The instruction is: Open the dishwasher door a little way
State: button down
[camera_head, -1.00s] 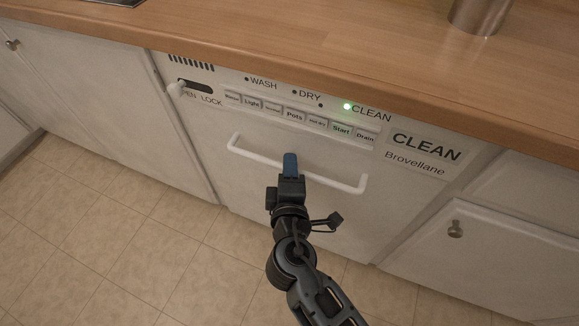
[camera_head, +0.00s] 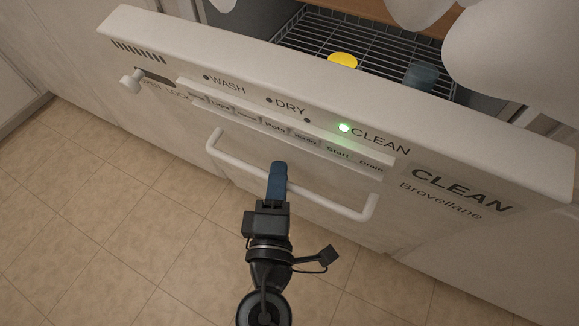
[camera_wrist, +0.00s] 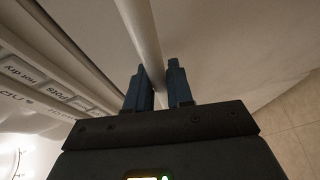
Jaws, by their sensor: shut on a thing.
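The dishwasher door (camera_head: 330,215) is white and tilted outward at the top, away from the counter, so the inside shows behind its upper edge. Its white bar handle (camera_head: 335,204) runs across the front below the button row. My gripper (camera_head: 278,180) is shut on the handle near its middle. In the wrist view the two blue fingers (camera_wrist: 160,85) stand on either side of the handle bar (camera_wrist: 140,30). A green light (camera_head: 344,127) glows beside the word CLEAN. The latch knob (camera_head: 132,81) is at the upper left of the door.
Inside is a dark wire rack (camera_head: 360,50) with a yellow item (camera_head: 343,60) and a bluish cup (camera_head: 421,75). Large pale rounded shapes (camera_head: 520,60) cover part of the upper right. Tiled floor (camera_head: 130,210) lies open in front and to the left.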

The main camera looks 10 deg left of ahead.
jog(key=s+a+f+t+b, duration=0.1)
jog(key=s+a+f+b, duration=0.1)
jog(key=s+f+b, duration=0.1)
jog(key=s+b, duration=0.1)
jog(key=s, duration=0.1)
jog(key=shift+s+a+n+b, duration=0.15)
jog(key=shift+s+n+b, duration=0.15)
jog(key=shift+s+b, duration=0.1)
jog(key=c, duration=1.1)
grip_release()
jog(key=shift+w+r, duration=0.1)
jog(key=s+p, duration=0.1)
jog(key=s, duration=0.6)
jog(key=shift+s+d+f, duration=0.25)
jog(key=shift+s+f, duration=0.15)
